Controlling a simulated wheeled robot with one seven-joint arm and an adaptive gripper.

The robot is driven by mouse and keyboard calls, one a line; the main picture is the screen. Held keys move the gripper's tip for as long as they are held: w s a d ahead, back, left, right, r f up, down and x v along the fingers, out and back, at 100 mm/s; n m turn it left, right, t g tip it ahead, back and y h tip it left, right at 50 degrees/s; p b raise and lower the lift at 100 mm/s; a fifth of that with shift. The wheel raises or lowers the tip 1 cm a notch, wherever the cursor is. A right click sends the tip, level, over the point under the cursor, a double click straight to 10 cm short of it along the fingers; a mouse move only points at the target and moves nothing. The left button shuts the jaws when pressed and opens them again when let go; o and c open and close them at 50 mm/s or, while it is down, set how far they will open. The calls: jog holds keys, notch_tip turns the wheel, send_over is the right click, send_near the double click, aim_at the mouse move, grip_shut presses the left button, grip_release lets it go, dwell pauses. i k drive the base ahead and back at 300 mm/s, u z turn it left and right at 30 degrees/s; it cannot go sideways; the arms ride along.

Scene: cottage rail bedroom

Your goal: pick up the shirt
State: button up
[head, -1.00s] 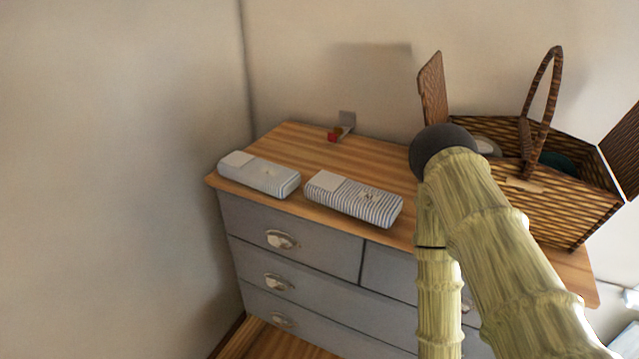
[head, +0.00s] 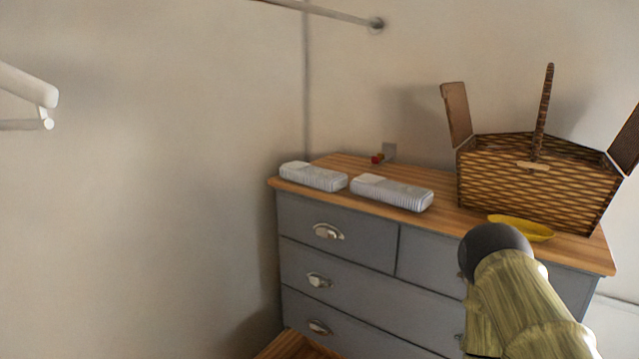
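Two folded cloth items that look like shirts lie flat on top of a grey dresser with a wooden top (head: 455,212). The left folded shirt (head: 313,177) is pale grey and sits near the dresser's left end. The right folded shirt (head: 391,193) is light with fine stripes and lies beside it, with a narrow gap between them. The frames do not tell which one is the task's shirt. A bamboo-textured part of my arm with a dark round joint shows at the lower right, in front of the dresser. My gripper is not in view.
A wicker basket (head: 540,185) with raised lids and a handle stands on the dresser's right side. A yellow dish (head: 521,228) lies in front of it. A small red object (head: 377,158) is near the wall. A wall rail (head: 340,15) runs above.

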aim_at(325, 180)
jog(key=u, duration=0.9)
jog(key=i, duration=0.55)
jog(key=z, duration=0.55)
